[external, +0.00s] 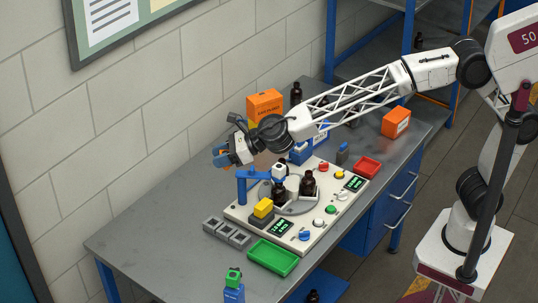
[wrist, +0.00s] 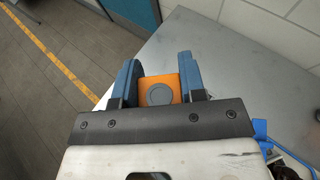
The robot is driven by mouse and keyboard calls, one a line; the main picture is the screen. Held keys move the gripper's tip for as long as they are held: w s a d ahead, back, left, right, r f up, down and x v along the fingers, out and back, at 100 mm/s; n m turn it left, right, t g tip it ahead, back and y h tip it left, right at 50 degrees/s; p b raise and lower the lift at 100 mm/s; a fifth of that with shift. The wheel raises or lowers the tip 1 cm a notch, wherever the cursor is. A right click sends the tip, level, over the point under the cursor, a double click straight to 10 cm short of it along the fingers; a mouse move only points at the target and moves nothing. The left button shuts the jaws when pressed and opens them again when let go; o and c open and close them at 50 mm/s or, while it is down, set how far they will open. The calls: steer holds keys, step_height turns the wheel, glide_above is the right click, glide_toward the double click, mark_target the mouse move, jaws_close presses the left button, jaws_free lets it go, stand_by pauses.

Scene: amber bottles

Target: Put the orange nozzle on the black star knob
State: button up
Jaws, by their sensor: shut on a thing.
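My gripper (external: 220,155) is at the back left of the panel, raised above the bench, with its blue fingers pointing left. In the wrist view, my gripper (wrist: 160,85) is shut on an orange piece with a round grey disc on its face, which I take to be the orange nozzle (wrist: 174,79). It sits between the two blue fingers. In the external view only a small bit of orange shows at the fingers. I cannot make out a black star knob in either view.
A pale panel (external: 237,215) carries amber bottles (external: 308,187), a blue arm fixture (external: 241,188), a yellow block (external: 263,207) and coloured knobs. Around it are a green tray (external: 273,258), a red tray (external: 368,167), a grey holder (external: 227,232) and orange boxes (external: 396,122). The bench's left end is clear.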

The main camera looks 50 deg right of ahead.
steer(key=shift+s, duration=0.1)
steer(key=shift+s+a+n+g+y, duration=0.15)
steer(key=shift+s+n+g+y, duration=0.15)
steer(key=shift+s+n+y, duration=0.1)
steer(key=shift+s+a, duration=0.1)
steer(key=shift+s, duration=0.1)
steer(key=shift+s+n+g, duration=0.25)
steer(key=shift+n+g, duration=0.15)
steer(key=s+d+r+n+g+y, duration=0.1)
steer(key=s+d+n+g+y, duration=0.2)
steer(key=s+n+g, duration=1.35)
step_height(320, 180, down, 28)
steer(key=s+m+t, duration=0.2)
steer(key=m+t, duration=0.1)
steer(key=m, duration=0.1)
steer(key=shift+r, duration=0.15)
steer(key=shift+w+a+f, duration=0.25)
steer(key=shift+w+a, duration=1.35)
steer(key=shift+a, duration=0.5)
steer(key=shift+w+a+f, duration=0.2)
steer(key=shift+w+a, duration=1.4)
steer(key=shift+a, duration=0.45)
steer(key=shift+w+a+f, duration=0.25)
steer(key=shift+w+a, duration=1.35)
steer(key=shift+a, duration=0.5)
